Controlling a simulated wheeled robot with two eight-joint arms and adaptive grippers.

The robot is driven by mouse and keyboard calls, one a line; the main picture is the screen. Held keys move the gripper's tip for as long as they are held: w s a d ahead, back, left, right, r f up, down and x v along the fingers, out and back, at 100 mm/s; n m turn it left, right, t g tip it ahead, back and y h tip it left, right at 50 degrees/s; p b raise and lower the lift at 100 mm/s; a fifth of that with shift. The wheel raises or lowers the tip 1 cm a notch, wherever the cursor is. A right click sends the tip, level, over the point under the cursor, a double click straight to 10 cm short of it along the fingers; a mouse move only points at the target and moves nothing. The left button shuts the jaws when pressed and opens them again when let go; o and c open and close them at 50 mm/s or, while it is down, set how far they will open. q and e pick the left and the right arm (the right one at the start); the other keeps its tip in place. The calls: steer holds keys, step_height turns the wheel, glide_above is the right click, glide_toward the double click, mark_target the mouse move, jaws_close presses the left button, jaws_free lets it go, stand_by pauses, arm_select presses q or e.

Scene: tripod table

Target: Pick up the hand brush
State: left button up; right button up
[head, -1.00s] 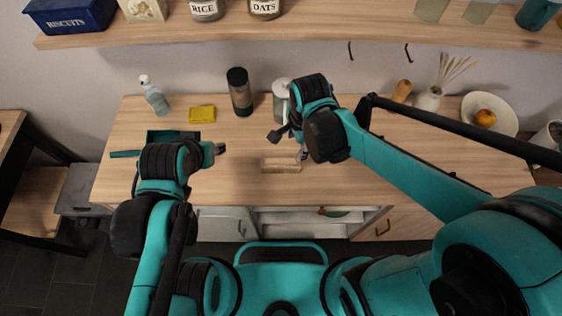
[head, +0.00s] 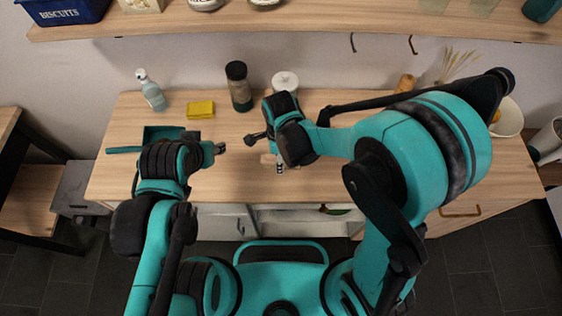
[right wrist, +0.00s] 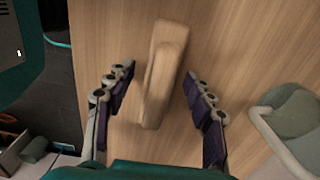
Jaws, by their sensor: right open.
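The hand brush shows in the right wrist view as a pale wooden block (right wrist: 166,72) lying on the wooden counter. In the head view only its left end (head: 267,158) shows; my right arm hides the rest. My right gripper (right wrist: 159,73) is open, with one finger on each side of the brush and a visible gap to both. It also shows in the head view (head: 281,166), over the counter's front part. My left gripper (head: 220,148) hangs to the left of the brush, well apart; its jaw is too small to read.
A teal dustpan (head: 124,150) lies partly behind my left arm. A yellow sponge (head: 200,109), spray bottle (head: 153,92), dark shaker (head: 239,88) and lidded jar (head: 285,81) stand along the back.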

jaws_close()
steer(key=shift+r, duration=0.1)
steer(key=shift+r+p, duration=0.35)
steer(key=shift+r, duration=0.2)
step_height(320, 180, up, 3)
steer(key=shift+r+p, duration=0.1)
steer(key=shift+p, duration=0.6)
steer(key=s+d+r+p, duration=0.3)
steer(key=s+d+r, duration=0.3)
steer(key=d, duration=0.4)
steer(key=shift+r, duration=0.25)
